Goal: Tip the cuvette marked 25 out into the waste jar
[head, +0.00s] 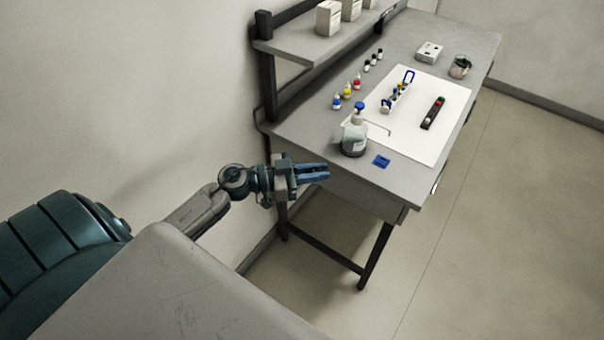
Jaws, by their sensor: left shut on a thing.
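My left gripper (326,172) reaches in from the left, at the near left edge of the bench. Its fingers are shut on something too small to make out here. A white rack (390,103) with coloured tops and a blue loop stands on the white mat. No cuvette marked 25 can be picked out; no number is legible at this size. A glass jar (460,67) with dark contents stands at the far right of the bench and looks like the waste jar. My gripper is far from it. My right gripper is not in view.
A wash bottle (354,138) with a blue top stands just beyond my gripper, beside a small blue square (381,160). Small bottles (347,92) line the left side. A white box (430,51) stands behind.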

